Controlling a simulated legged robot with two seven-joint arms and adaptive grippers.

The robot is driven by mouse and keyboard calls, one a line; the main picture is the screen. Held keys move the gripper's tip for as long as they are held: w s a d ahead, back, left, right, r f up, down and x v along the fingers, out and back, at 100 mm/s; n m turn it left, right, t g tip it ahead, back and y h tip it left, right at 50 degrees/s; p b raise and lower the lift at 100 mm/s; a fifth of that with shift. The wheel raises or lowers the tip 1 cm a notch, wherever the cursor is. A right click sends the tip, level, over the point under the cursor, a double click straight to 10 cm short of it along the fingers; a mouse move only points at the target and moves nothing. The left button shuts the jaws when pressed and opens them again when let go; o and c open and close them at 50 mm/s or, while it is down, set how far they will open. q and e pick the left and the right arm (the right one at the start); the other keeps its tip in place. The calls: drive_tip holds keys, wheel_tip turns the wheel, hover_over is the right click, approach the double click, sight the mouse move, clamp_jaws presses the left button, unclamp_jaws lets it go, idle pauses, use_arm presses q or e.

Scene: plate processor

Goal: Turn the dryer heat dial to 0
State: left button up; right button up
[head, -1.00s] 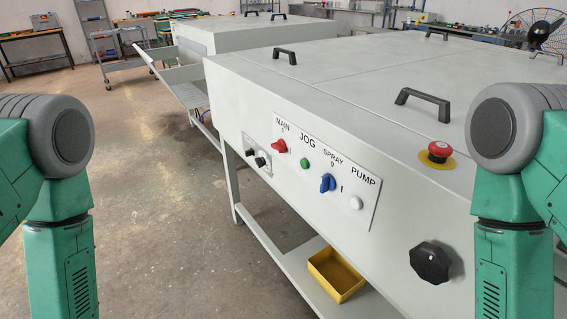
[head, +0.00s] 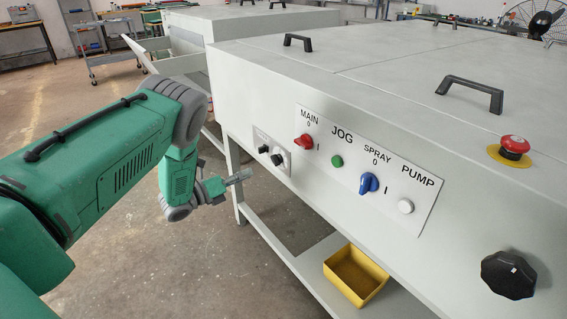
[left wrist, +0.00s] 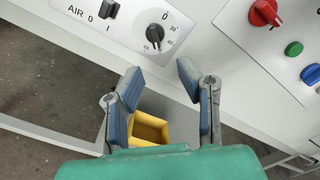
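The dryer heat dial (head: 276,160) is a small black knob on a white plate on the machine's front. In the left wrist view the dial (left wrist: 155,33) has a 0 above it and numbers on its right and below; a white mark on it seems to point down, away from the 0. My left gripper (left wrist: 158,82) is open and empty, its two fingers pointing at the plate, with the dial ahead between them and not touched. In the head view the left gripper (head: 242,177) is just left of and below the plate. My right gripper is out of view.
The black AIR switch (left wrist: 109,9) sits left of the dial. To the right is a panel with a red MAIN switch (head: 303,142), green JOG button (head: 337,161) and blue SPRAY switch (head: 369,183). A yellow bin (head: 355,275) sits on the lower shelf.

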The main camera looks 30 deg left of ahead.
sight(273, 162)
use_arm(q)
drive_tip(key=x, duration=0.3)
drive_tip(key=b+x, duration=0.1)
drive_tip(key=x, duration=0.7)
drive_tip(key=shift+w+a+f, duration=0.2)
drive_tip(key=shift+w+a, duration=0.1)
drive_tip(key=shift+a, duration=0.05)
drive_tip(key=shift+d, duration=0.2)
drive_tip(key=shift+a, duration=0.1)
drive_tip(key=c, duration=0.7)
drive_tip(key=shift+a, duration=0.25)
clamp_jaws()
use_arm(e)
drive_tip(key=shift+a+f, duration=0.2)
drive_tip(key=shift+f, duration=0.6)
